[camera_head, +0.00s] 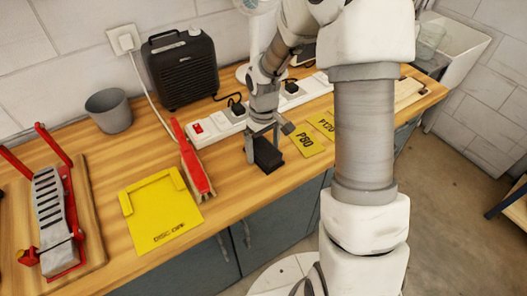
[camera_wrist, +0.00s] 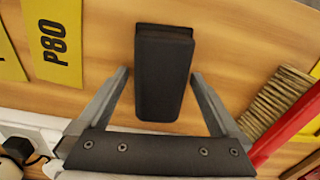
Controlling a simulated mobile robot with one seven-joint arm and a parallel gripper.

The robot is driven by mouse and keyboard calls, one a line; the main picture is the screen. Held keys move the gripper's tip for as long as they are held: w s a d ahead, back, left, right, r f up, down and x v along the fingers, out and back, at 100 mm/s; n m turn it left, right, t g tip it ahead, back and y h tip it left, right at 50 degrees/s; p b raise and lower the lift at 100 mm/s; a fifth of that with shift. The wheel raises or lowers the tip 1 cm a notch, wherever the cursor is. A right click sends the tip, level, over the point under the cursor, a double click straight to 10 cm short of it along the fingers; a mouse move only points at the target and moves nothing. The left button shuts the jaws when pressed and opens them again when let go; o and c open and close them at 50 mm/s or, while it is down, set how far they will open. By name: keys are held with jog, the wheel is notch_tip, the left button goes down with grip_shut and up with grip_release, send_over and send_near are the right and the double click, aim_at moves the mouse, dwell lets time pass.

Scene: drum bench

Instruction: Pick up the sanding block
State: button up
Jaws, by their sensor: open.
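The sanding block (camera_head: 267,155) is a small black block on the wooden bench, near its front edge. In the wrist view the block (camera_wrist: 162,75) lies lengthwise between the fingers, with its lower end reaching in between them. My gripper (camera_head: 264,135) is over the block in the head view. In the wrist view my gripper (camera_wrist: 158,85) is open, with one finger on each side of the block and a gap on both sides. I cannot tell how high the fingertips are above the bench.
Yellow P80 (camera_head: 304,140) and P120 (camera_head: 325,124) sheets lie right of the block. A red-handled brush (camera_head: 192,160) and a yellow tray (camera_head: 160,210) lie to its left. A white power strip (camera_head: 215,127) runs behind. A black heater (camera_head: 180,68) and grey cup (camera_head: 109,111) stand at the back.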

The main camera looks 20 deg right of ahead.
jog(key=shift+f, duration=0.15)
jog(key=c, duration=1.4)
jog(key=shift+c, duration=0.7)
